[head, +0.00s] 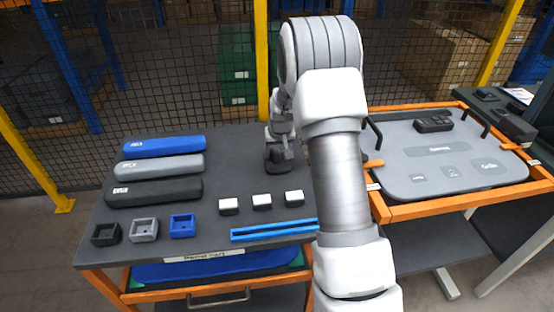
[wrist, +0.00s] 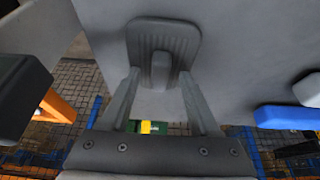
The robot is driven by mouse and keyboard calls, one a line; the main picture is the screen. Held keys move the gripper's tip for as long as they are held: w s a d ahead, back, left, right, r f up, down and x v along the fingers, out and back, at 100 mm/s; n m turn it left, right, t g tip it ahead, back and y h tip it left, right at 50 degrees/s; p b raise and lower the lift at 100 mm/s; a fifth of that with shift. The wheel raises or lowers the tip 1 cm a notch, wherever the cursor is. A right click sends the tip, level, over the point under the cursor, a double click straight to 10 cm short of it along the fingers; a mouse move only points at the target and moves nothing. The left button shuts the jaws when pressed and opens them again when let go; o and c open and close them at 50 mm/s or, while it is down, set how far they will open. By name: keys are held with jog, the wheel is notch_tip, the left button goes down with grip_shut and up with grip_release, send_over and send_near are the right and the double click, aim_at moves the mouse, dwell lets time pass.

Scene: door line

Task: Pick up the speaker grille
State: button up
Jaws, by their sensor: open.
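The speaker grille is most likely the dark grey rounded plate (wrist: 182,40) with fine ribs and a raised middle tab, lying on the grey table top in the wrist view. My gripper (wrist: 160,82) is open, with one finger on each side of the tab. I cannot tell whether the fingers touch the plate. In the head view my gripper (head: 279,150) points down over the back middle of the dark table (head: 225,180), and the plate is a dark shape mostly hidden under it.
Blue, grey and black long trim pieces (head: 160,168) lie at the left. Small open boxes (head: 144,230), white-topped blocks (head: 262,201) and blue strips (head: 272,231) lie in front. An orange-framed cart (head: 450,207) with a grey door panel (head: 425,170) stands right. A mesh fence is behind.

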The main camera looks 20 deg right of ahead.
aim_at(278, 155)
grip_shut()
dwell(0.3)
notch_tip(278, 155, up, 10)
jog(key=c, duration=0.6)
grip_release()
grip_shut()
jog(key=shift+s, duration=0.1)
